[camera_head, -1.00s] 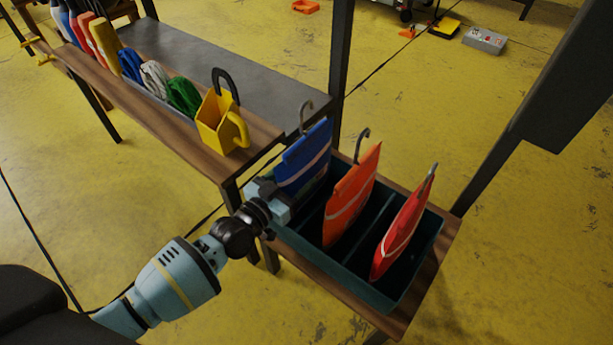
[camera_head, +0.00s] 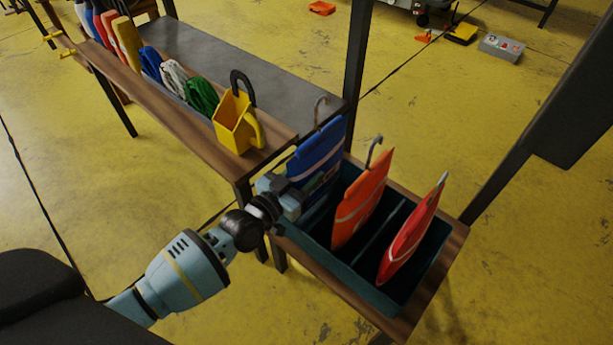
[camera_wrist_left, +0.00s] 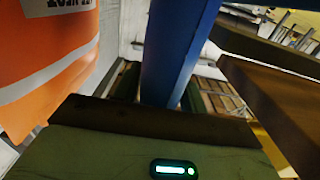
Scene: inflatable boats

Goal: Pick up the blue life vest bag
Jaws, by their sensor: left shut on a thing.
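The blue life vest bag (camera_head: 318,160) stands upright at the left end of a dark teal bin (camera_head: 371,293), with a grey hook at its top. My left gripper (camera_head: 290,192) is shut on the blue bag's near edge. In the left wrist view the blue bag (camera_wrist_left: 178,55) rises as a narrow blue band just beyond my gripper. The fingertips on the bag are partly hidden. My right gripper is not in view.
An orange bag (camera_head: 362,195) and a red bag (camera_head: 412,235) stand in the same bin, right of the blue one. A wooden shelf (camera_head: 160,110) with a yellow holder (camera_head: 238,125) and coiled ropes is at the left. A dark post (camera_head: 356,70) stands behind.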

